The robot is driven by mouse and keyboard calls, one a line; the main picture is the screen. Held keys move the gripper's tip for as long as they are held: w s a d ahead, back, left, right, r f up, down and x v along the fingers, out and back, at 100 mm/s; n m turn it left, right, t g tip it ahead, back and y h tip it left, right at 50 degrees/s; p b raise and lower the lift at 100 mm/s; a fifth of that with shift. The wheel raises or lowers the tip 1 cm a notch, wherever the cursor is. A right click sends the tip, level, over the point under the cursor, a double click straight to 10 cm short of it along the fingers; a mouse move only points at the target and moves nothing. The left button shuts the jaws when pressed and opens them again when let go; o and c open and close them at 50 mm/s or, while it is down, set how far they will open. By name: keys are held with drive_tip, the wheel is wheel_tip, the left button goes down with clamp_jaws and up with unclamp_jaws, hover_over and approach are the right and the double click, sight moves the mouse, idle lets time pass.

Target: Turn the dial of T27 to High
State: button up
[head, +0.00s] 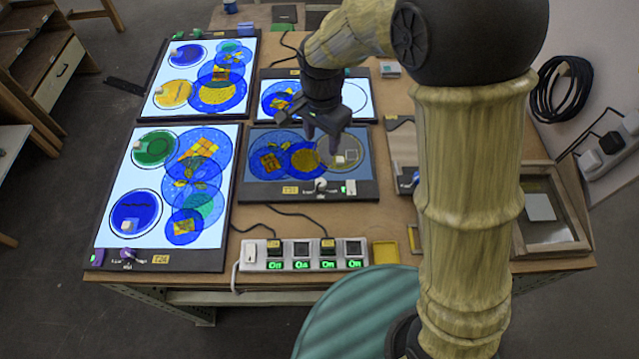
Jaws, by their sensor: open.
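The middle lit panel (258,180) is dimmer than the others and carries yellow and blue discs. On its front edge are a white dial (320,185) and a yellow label (290,189) too small to read surely, so I cannot tell which panel is T27. The large left panel (106,225) has a purple dial (128,254) on its front edge, near another yellow label (162,259). My gripper (310,131) is open and empty, above the rear part of the middle panel and behind its dial. It hides part of the panels beneath.
A power strip (315,264) with several green "On" marks lies at the table's front edge, beside a small yellow tray (385,254). More lit panels stand behind. A wooden frame (565,240) lies at right. My arm hides part of the table's right side.

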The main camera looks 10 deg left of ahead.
sight(321, 182)
idle(0.3)
wheel_tip(321, 182, down, 17)
drive_tip(key=p, duration=0.2)
drive_tip(key=shift+f+p, duration=0.2)
drive_tip(key=shift+p, duration=0.15)
idle(0.3)
drive_tip(key=c, duration=1)
